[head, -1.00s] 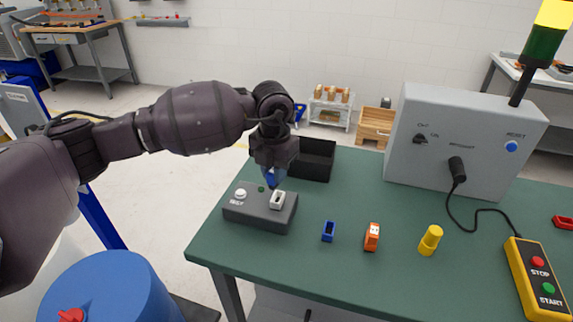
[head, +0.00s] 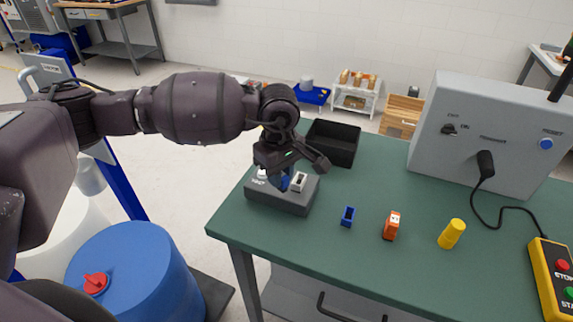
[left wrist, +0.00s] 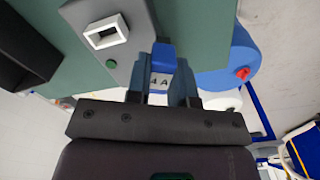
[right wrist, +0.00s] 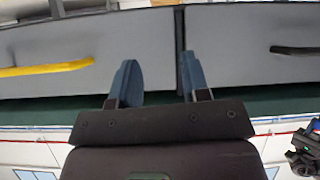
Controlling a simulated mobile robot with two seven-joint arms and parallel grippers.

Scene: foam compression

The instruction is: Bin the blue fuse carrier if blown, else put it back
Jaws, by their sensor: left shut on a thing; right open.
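My left gripper (left wrist: 163,95) is shut on the blue fuse carrier (left wrist: 161,60), which shows a pale label with dark marking in the left wrist view. In the head view the gripper (head: 284,182) is low over the button side of the dark grey tester (head: 283,203). Whether the carrier touches the tester, I cannot tell. The tester's white socket (left wrist: 105,32) looks empty; its green lamp (left wrist: 111,63) shows, but whether it is lit is unclear. A small blue holder (head: 347,216) stands on the bench. The black bin (head: 345,158) is behind the tester. My right gripper (right wrist: 158,80) is open and empty.
An orange piece (head: 391,226) and a yellow cylinder (head: 452,234) stand right of the blue holder on the green bench (head: 390,270). A grey control box (head: 470,145) with a cable and a yellow start/stop pendant (head: 552,272) are further right. A blue drum (head: 140,275) stands left.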

